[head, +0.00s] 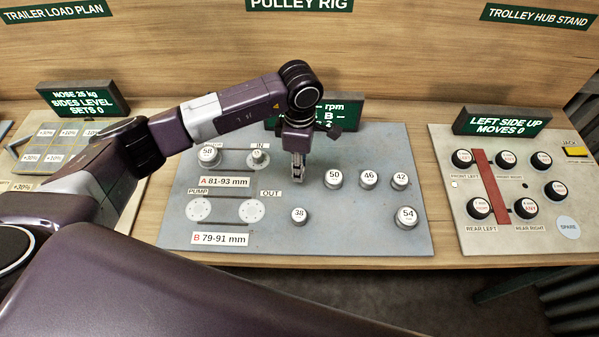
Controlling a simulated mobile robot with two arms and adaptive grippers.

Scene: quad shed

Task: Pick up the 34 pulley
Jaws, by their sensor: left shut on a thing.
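My left gripper (298,178) points down over the grey pulley board (350,235), left of the 50 pulley (334,179). It is shut on a small pulley, mostly hidden between the fingers. Its number cannot be read, and no pulley marked 34 shows elsewhere. I cannot tell whether it touches the board. The 46 pulley (369,179) and 42 pulley (400,180) stand to the right. The 38 pulley (299,215) stands just in front of the gripper, and the 54 pulley (407,217) at front right. My right gripper is not in view.
A 58 pulley (209,155) and a small pulley under the IN label (258,158) sit at the board's back left. Two pale discs, PUMP (198,210) and OUT (252,211), lie in front. The trolley hub board (460,235) stands right. My arm hides part of the dark screen (346,113).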

